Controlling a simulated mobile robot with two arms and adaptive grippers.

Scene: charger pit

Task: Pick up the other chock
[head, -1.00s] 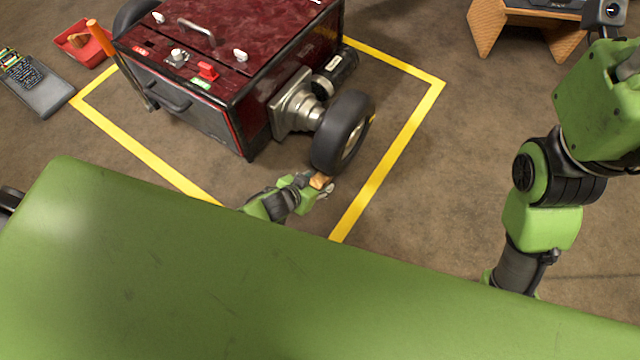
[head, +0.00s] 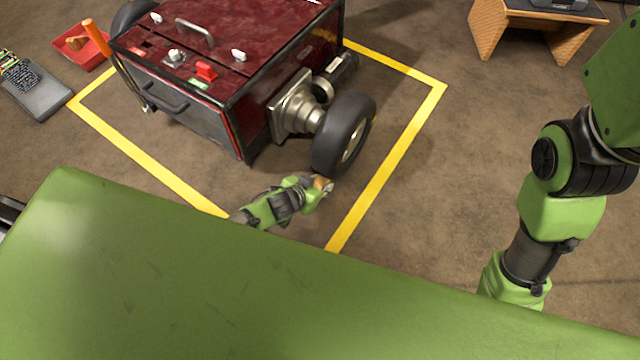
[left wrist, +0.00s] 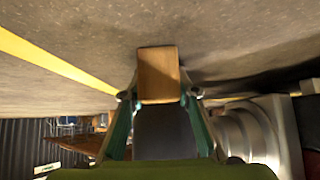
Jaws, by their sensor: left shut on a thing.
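A tan wooden chock (head: 319,183) is at the near foot of the cart's black wheel (head: 341,137). My left gripper (head: 323,186) is shut on this chock, low by the floor. I cannot tell whether the chock touches the wheel or the floor. In the left wrist view the chock (left wrist: 158,75) sits upright in the picture between the two fingertips. My right arm (head: 565,200) runs up the right side of the head view, and its gripper is out of the picture.
The dark red cart (head: 235,50) stands inside a yellow floor outline (head: 385,185). A red tray (head: 97,62) with a small orange-brown item and a grey case (head: 45,95) lie at the left. A wooden stand (head: 535,22) is at the back right. Floor right of the outline is clear.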

